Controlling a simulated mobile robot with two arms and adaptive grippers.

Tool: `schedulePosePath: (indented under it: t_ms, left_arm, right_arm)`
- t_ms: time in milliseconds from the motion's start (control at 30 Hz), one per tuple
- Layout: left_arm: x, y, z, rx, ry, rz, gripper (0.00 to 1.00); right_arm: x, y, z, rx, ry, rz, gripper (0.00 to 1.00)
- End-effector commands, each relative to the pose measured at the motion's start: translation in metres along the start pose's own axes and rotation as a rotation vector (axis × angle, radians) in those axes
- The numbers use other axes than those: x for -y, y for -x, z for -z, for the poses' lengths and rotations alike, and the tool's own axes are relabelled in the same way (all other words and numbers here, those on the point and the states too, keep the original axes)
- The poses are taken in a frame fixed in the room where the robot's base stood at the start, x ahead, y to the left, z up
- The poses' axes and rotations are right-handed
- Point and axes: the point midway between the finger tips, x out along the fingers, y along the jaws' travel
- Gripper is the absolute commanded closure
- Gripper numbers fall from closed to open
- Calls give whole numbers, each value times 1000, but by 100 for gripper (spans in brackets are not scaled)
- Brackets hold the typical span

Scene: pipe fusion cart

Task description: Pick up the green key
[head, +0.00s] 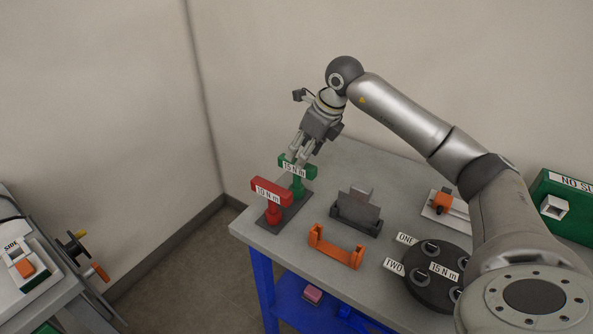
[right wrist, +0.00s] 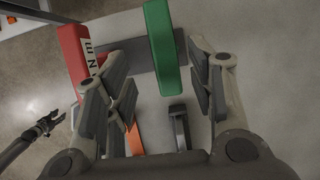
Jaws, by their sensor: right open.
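The green key (head: 299,168), labelled 15 N m, stands upright on a dark base plate at the table's far left corner. My right gripper (head: 303,151) is open just above it in the head view. In the right wrist view the green key's bar (right wrist: 161,45) lies ahead between the spread fingers, nearer the right one, with no grip on it. The red key (head: 271,194), labelled 10 N m, stands beside it on the same plate. At the left of the right wrist view a dark claw (right wrist: 45,123), apparently my left gripper, is too small to judge.
An orange bracket (head: 335,252) and a grey block in a holder (head: 357,210) stand right of the keys. A dark round plate (head: 436,276) with several labelled sockets is nearer. The left cart (head: 30,303) stands apart across a floor gap.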

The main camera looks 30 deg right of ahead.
Motion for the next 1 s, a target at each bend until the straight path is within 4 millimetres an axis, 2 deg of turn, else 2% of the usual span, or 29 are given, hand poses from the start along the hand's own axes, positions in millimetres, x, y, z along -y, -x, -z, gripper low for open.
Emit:
schedulePosePath:
  t_ms: [233,500,1000]
  left_arm:
    - [0,8,0,1,0,0,60]
    - [0,21,1,2,0,0,60]
    - [0,20,1,2,0,0,60]
  right_arm:
    - [1,-20,0,-3,1,-3,50]
    - [5,-58,-2,-1,0,-3,50]
    - [5,-64,-1,2,1,-1,50]
